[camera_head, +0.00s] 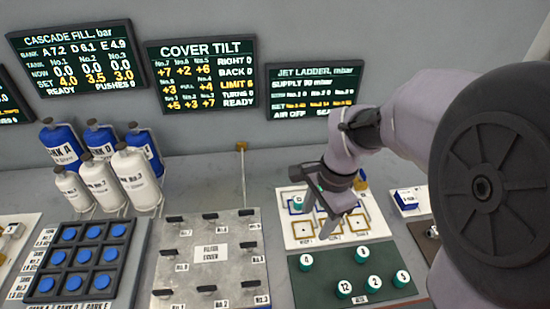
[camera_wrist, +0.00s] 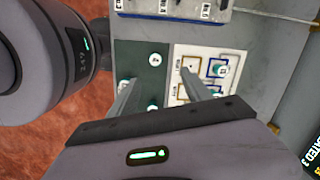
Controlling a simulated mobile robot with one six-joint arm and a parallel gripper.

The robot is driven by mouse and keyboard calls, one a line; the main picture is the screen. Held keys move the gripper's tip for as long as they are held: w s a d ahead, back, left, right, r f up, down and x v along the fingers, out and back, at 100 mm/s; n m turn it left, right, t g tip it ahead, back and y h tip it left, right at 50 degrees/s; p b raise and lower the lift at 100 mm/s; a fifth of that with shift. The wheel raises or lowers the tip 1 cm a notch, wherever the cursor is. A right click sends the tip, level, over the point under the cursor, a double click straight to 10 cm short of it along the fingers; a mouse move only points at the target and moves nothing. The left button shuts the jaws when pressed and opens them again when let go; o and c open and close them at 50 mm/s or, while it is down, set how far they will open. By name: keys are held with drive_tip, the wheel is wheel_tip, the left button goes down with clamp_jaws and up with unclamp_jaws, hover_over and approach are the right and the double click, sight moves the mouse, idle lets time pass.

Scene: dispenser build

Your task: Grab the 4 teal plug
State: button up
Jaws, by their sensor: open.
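The teal plug marked 4 (camera_head: 306,261) stands upright at the far left of the dark green mat (camera_head: 322,275). In the wrist view a teal plug (camera_wrist: 155,59) stands near the mat's upper right corner and appears to be the same one. My gripper (camera_head: 318,215) hangs over the white board with squares, behind plug 4 and apart from it. In the wrist view my gripper (camera_wrist: 161,78) has its two fingers spread with nothing between them.
Teal plugs 8 (camera_head: 362,254), 12 (camera_head: 345,287), 2 (camera_head: 375,283) and 5 (camera_head: 402,278) share the mat. Another teal plug (camera_wrist: 222,70) sits on the white board (camera_head: 378,222). A grey plate with black knobs (camera_head: 212,253) lies to the left.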

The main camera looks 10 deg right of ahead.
drive_tip(key=m+b, duration=0.1)
drive_tip(key=b, duration=0.4)
hover_over(307, 260)
drive_tip(key=shift+g, duration=0.4)
drive_tip(key=f, duration=1.4)
drive_tip(key=shift+w+a, duration=0.1)
drive_tip(key=shift+w, duration=0.3)
drive_tip(key=f+b, duration=0.1)
drive_tip(key=f, duration=0.1)
drive_tip(key=f+b, duration=0.1)
drive_tip(key=f, duration=0.1)
drive_tip(key=f+b, duration=0.1)
drive_tip(key=shift+s+f, duration=0.4)
drive_tip(key=shift+r, duration=0.15)
clamp_jaws()
